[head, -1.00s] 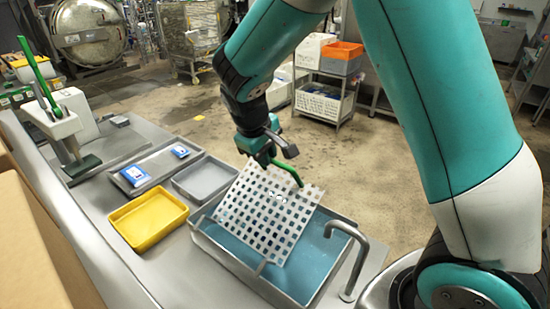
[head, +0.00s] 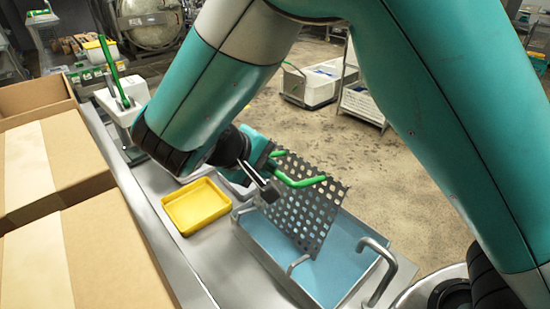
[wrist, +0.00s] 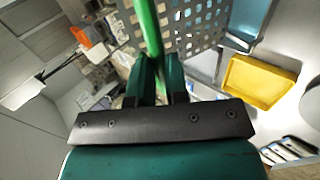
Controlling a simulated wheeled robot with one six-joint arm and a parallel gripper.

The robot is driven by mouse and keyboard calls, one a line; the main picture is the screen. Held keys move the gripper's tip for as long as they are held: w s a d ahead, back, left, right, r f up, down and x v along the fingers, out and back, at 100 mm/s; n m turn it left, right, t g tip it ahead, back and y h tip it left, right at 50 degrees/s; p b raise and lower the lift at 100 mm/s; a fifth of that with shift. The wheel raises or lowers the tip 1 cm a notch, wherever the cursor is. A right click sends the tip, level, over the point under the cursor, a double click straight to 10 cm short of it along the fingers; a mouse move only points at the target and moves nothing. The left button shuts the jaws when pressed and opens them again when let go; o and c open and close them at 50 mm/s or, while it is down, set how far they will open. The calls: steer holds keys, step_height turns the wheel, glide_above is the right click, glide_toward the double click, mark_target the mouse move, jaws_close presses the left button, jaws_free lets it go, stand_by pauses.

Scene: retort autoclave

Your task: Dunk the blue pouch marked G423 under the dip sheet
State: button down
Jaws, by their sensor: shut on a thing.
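My gripper (head: 268,172) is shut on the green handle (head: 300,181) of the dip sheet (head: 306,215), a grey perforated plate. The sheet hangs steeply tilted over the sink of blue liquid (head: 345,262), its lower edge at or near the liquid. In the wrist view the green handle (wrist: 148,30) runs up between the fingers, with the perforated sheet (wrist: 195,25) behind it. No blue pouch can be made out in the head view now; my arm covers the area of the grey trays. The pouch's mark cannot be read.
A yellow tray (head: 197,207) stands left of the sink. Cardboard boxes (head: 50,160) fill the left side. A white device with a green lever (head: 118,95) stands at the back left.

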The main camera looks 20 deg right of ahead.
steer(key=shift+s+a+f, duration=0.25)
steer(key=shift+f, duration=0.15)
steer(key=c, duration=1.1)
jaws_free()
steer(key=shift+w+a, duration=0.1)
steer(key=shift+r, duration=0.1)
steer(key=p+v, duration=0.3)
steer(key=v, duration=1.4)
steer(key=shift+r, duration=0.2)
